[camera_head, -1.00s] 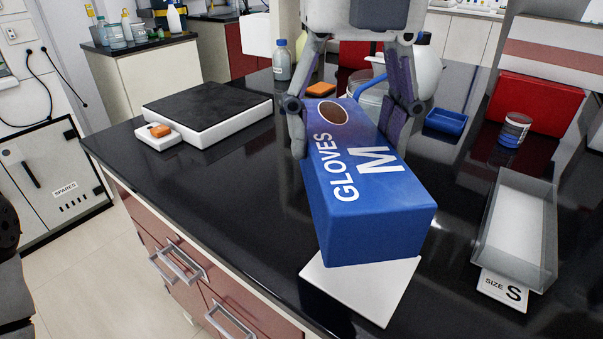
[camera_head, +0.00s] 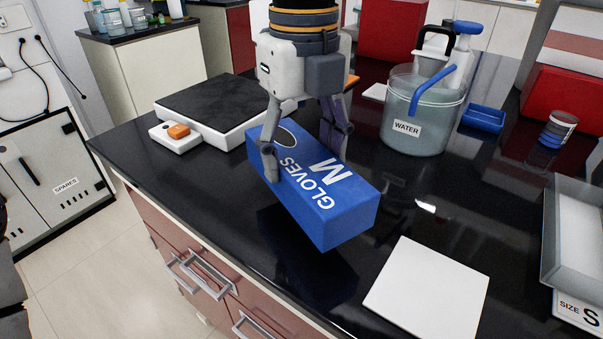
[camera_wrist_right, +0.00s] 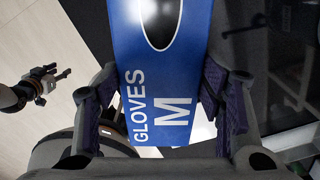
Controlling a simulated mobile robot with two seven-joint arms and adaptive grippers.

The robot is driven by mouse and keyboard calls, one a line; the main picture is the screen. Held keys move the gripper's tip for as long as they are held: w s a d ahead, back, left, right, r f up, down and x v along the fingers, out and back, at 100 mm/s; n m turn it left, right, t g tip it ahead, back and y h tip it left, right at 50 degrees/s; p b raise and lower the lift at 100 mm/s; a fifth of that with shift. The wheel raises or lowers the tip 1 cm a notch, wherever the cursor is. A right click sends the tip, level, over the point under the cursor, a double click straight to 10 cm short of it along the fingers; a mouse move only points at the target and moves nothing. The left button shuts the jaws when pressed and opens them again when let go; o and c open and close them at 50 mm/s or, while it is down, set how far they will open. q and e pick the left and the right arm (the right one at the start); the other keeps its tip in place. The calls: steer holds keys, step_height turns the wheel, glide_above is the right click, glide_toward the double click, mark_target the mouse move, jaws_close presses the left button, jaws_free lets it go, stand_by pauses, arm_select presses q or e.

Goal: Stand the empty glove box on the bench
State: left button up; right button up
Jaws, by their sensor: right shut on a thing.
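The blue glove box (camera_head: 322,205) is marked GLOVES M and has a dark oval opening in its upward face. My right gripper (camera_head: 303,157) is shut on the box near its opening end, with a finger on each side. The box is held lying lengthwise, slightly tilted, above the black bench (camera_head: 150,180), with a dark reflection beneath it. The box (camera_wrist_right: 165,75) also lies between the right fingers in the right wrist view. My left gripper (camera_wrist_right: 58,75) shows small at the left of that view, with its fingers apart and empty.
A bare white pad (camera_head: 428,290) lies at the front right. The water tank (camera_head: 425,125), blue tray (camera_head: 484,119) and small jar (camera_head: 558,130) are behind. A black-topped hotplate (camera_head: 215,108) stands back left.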

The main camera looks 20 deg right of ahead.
mark_target(297, 148)
steer(key=f, duration=0.1)
steer(key=w+f, duration=0.1)
steer(key=f, duration=0.1)
steer(key=w+f, duration=0.1)
steer(key=f, duration=0.1)
steer(key=shift+a+f+b, duration=0.1)
steer(key=shift+f+b, duration=0.1)
steer(key=shift+b, duration=0.1)
steer(key=o, duration=1.1)
steer(key=shift+f, duration=0.1)
step_height(297, 148, up, 12)
steer(key=shift+r, duration=0.2)
